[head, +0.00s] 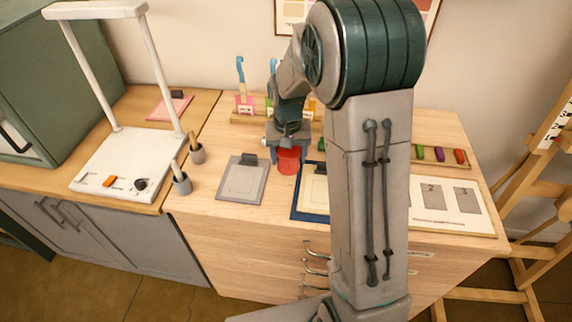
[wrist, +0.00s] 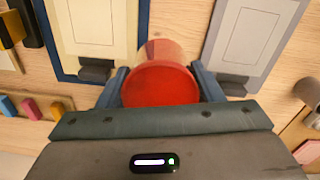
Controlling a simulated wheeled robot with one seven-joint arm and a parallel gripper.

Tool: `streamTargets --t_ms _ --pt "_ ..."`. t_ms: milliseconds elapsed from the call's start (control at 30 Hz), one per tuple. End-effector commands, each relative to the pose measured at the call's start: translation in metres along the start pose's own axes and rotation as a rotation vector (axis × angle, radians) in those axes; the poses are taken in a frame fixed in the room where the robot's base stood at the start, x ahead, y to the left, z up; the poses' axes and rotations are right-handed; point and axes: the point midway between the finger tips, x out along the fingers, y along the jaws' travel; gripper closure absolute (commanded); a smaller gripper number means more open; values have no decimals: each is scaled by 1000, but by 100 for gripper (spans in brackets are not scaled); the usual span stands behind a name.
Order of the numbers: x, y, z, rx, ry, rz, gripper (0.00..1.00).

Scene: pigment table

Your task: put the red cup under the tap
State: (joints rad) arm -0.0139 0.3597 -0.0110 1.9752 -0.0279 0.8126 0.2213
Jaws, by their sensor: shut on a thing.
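I cannot clearly make out a tap in either view; my arm hides part of the table's back.
A rack (head: 248,117) with coloured cards stands behind. A numbered board (head: 450,208) lies right.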

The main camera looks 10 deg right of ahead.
Motion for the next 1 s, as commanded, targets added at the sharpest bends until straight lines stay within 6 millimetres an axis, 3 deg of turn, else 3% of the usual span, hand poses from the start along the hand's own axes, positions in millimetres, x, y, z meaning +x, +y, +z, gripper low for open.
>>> streamTargets --t_ms 133,500,867,900,967,1000 --pt "7 -13 5 -2 0 0 63" --pt "47 -16 6 -2 -1 0 63" --pt "52 -16 6 -3 1 0 63" --pt "52 -16 6 -2 1 0 34" --pt "51 -16 6 -3 1 0 18" --pt "51 -16 6 -3 1 0 18"
